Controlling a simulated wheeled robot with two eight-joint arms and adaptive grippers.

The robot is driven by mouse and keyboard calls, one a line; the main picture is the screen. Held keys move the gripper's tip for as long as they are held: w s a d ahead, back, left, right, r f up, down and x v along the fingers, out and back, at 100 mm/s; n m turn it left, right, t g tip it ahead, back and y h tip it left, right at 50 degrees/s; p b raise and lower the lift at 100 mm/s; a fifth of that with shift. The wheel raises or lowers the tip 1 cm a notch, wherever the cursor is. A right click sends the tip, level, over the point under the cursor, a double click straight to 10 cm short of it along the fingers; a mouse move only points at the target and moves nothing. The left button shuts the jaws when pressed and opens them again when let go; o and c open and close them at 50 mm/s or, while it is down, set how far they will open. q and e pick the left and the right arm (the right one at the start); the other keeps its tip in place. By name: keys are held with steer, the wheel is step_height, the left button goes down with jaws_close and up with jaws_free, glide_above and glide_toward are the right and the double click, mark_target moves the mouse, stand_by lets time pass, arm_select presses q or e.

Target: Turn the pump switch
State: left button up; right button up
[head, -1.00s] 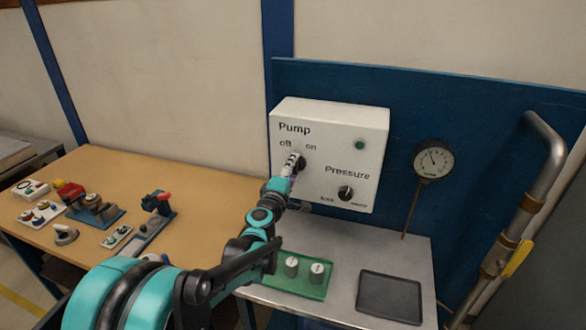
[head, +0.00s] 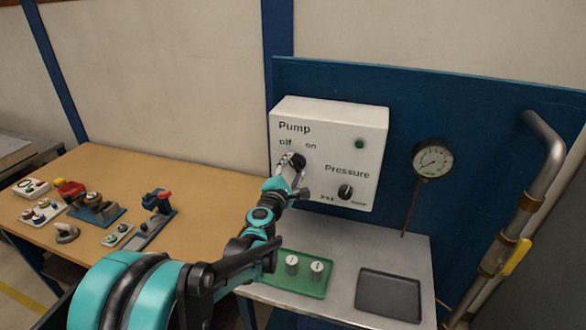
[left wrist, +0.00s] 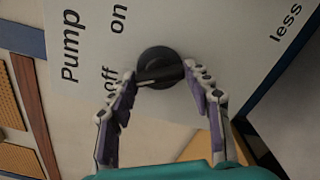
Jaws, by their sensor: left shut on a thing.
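The pump switch (head: 299,160) is a round black knob on the white control box (head: 335,118), below the words "off" and "on" and the label "Pump". It also shows large in the left wrist view (left wrist: 160,66), with its raised grip bar between my fingers. My left gripper (head: 293,165) is at the knob. In the left wrist view its fingertips (left wrist: 159,74) close around the knob from both sides. Part of the knob is hidden by the fingers in the head view. My right gripper is not in view.
The Pressure knob (head: 345,191) is on the same box, lower right, and a green lamp (head: 359,144) is above it. A dial gauge (head: 432,158) stands to the right. A green tray (head: 300,286) and a dark tray (head: 389,297) lie on the metal bench below.

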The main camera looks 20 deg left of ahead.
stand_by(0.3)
arm_select(q)
steer(key=o, duration=1.2)
steer(key=shift+c, duration=0.2)
steer(key=s, duration=1.2)
steer(key=shift+a, duration=0.2)
